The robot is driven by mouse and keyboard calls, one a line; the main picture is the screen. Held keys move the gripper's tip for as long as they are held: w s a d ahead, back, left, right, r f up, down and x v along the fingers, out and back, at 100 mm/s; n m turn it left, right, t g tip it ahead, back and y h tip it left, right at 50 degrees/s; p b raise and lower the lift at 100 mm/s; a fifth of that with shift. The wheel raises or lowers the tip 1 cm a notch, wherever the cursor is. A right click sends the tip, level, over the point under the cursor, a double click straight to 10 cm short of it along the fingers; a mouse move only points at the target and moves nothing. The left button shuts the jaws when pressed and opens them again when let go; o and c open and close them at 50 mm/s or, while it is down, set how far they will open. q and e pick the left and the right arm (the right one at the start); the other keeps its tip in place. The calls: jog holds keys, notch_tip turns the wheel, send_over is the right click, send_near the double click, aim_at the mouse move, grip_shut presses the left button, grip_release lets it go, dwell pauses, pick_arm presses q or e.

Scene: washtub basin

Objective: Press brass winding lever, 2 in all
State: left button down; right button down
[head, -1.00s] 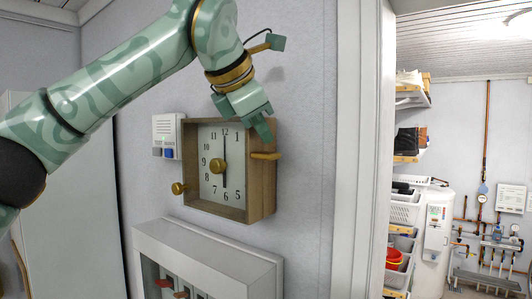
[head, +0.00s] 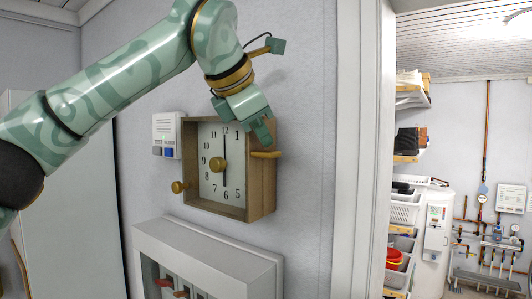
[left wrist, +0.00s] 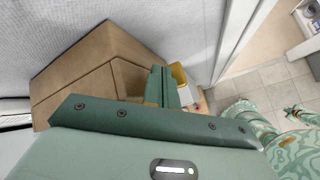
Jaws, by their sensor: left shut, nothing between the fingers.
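The brass winding lever (head: 266,155) sticks out from the right side of a wooden wall clock (head: 261,190) in the head view. My left gripper (head: 264,135) is shut and empty, pointing down just above the lever. Its fingertips are close to the lever; I cannot tell whether they touch it. In the left wrist view, the shut fingers (left wrist: 161,88) stand beside the clock's wooden case (left wrist: 85,75). A yellow piece beside the fingers there may be the lever, partly hidden. My right gripper is not in view.
The clock has a round brass knob (head: 218,164) on its face and another (head: 179,187) at its lower left. A white box with a blue button (head: 167,135) hangs left of it. A grey cabinet (head: 205,255) is below. A doorway opens to the right.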

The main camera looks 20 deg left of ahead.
aim_at(261, 153)
pick_arm(q)
jog(key=shift+f+b, duration=1.45)
jog(key=shift+f, duration=0.5)
dwell(1.6)
jog(key=shift+s+f+b, duration=0.2)
jog(key=shift+f+b, duration=0.15)
jog(key=shift+f, duration=0.15)
jog(key=shift+s+f+b, duration=0.2)
jog(key=shift+f+b, duration=0.1)
jog(key=shift+f, duration=0.15)
jog(key=shift+r, duration=0.3)
jog(key=shift+w+r+p, duration=0.1)
jog(key=shift+r+p, duration=0.65)
jog(key=shift+p, duration=0.1)
jog(key=shift+w+r+p, duration=0.5)
jog(key=shift+w+p, duration=0.15)
jog(key=shift+p, duration=0.1)
jog(key=shift+r+p, duration=0.75)
jog(key=shift+w+r+p, duration=0.1)
jog(key=shift+r+p, duration=1.05)
jog(key=shift+p, duration=0.15)
